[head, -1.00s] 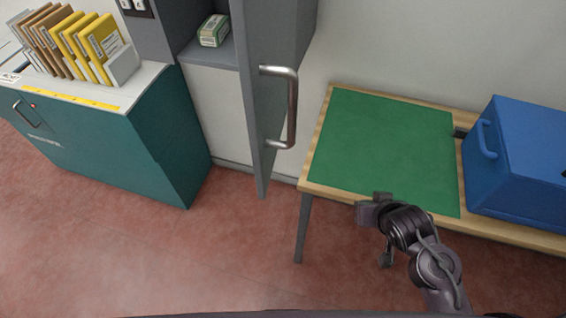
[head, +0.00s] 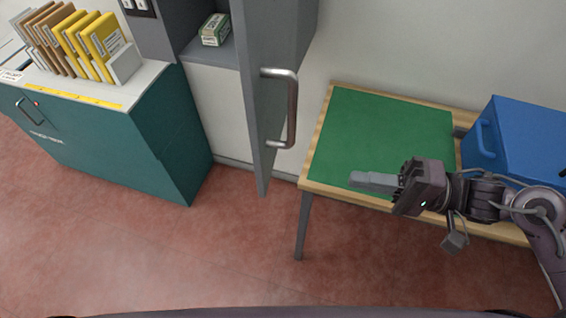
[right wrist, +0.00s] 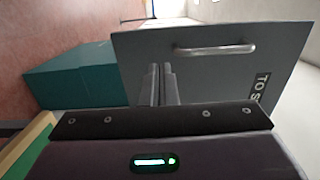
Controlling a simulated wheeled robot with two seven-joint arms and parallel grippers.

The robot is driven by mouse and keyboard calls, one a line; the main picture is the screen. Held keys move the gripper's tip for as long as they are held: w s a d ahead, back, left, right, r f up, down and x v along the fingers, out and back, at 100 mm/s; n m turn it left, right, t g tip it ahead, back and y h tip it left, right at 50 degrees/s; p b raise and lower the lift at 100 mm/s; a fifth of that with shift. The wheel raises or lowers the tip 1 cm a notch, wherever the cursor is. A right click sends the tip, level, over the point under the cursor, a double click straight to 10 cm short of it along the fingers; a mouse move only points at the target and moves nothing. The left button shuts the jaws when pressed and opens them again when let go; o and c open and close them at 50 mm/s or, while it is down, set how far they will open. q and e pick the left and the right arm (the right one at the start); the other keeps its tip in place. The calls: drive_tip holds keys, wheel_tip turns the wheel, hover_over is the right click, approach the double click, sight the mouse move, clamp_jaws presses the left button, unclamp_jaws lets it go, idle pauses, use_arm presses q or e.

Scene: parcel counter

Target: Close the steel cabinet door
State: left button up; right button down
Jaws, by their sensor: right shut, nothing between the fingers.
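The grey steel cabinet door (head: 263,95) stands swung open, seen nearly edge-on in the head view, with its metal bar handle (head: 292,108) on the right-hand face. The open cabinet (head: 217,55) shows left of the door, with a shelf inside. My right gripper (head: 352,179) is shut and empty. It is over the front of the green mat, right of the door and apart from it, pointing left. In the right wrist view the door (right wrist: 215,75) and its handle (right wrist: 215,48) are ahead of the shut fingers (right wrist: 161,70). My left gripper is out of view.
A small box (head: 214,30) sits on the cabinet shelf. A wooden table with a green mat (head: 375,130) and a blue case (head: 520,140) stands right of the door. A teal counter (head: 120,140) with upright envelopes (head: 75,45) is at left. Red floor in front is clear.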

sight(264, 165)
drive_tip(key=p+x, duration=0.2)
drive_tip(key=x, duration=1.1)
drive_tip(key=shift+r, duration=0.1)
drive_tip(key=shift+w+a, duration=0.1)
drive_tip(key=shift+a, duration=0.35)
drive_tip(key=shift+p, duration=0.3)
